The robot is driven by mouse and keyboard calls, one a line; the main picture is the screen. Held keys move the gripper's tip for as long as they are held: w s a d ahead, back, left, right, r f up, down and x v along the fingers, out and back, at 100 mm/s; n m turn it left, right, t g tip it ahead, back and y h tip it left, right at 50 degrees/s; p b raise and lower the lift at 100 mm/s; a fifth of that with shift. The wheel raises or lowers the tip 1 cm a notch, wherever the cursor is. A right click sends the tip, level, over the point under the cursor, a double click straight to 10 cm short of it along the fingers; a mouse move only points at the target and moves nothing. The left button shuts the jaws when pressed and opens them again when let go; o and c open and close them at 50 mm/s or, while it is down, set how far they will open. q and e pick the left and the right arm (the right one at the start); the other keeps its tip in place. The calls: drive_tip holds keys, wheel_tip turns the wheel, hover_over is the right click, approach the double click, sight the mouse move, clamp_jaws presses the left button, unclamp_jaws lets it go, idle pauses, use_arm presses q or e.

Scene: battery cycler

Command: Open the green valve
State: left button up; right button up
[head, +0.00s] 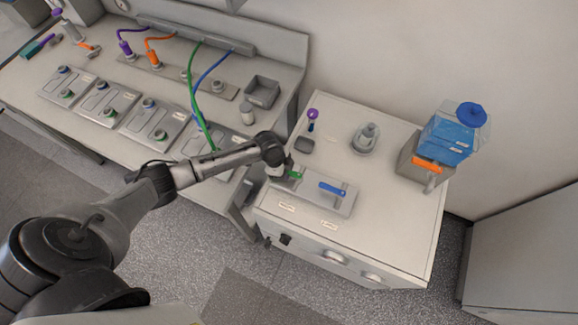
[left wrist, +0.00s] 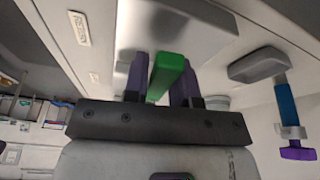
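The green valve (head: 295,175) has a bar handle on a grey plate (head: 345,205) on the white cabinet top, left of a blue valve handle (head: 333,188). My left gripper (head: 280,172) is at the green handle and hides part of it in the head view. The handle's base is hidden. My right gripper is in neither view.
A purple-topped tool (head: 312,118), a small dark tray (head: 304,146) and a grey holder (head: 365,138) are behind the plate. The left bench (head: 60,85) carries several plates and coloured cables.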

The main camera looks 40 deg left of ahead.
use_arm(q)
drive_tip(key=n+p, duration=0.1)
drive_tip(key=p, duration=0.1)
drive_tip(key=s+d+n+p, duration=0.1)
drive_tip(key=shift+s+r+n+t+p, duration=0.15)
drive_tip(key=shift+r+n+t+p, duration=0.15)
drive_tip(key=shift+n+t+p, duration=0.1)
drive_tip(key=shift+s+f+n+y+p, duration=0.15)
drive_tip(key=shift+n+y+p, duration=0.15)
drive_tip(key=shift+n+p, duration=0.35)
drive_tip(key=shift+d, duration=0.1)
drive_tip(key=shift+s, duration=0.1)
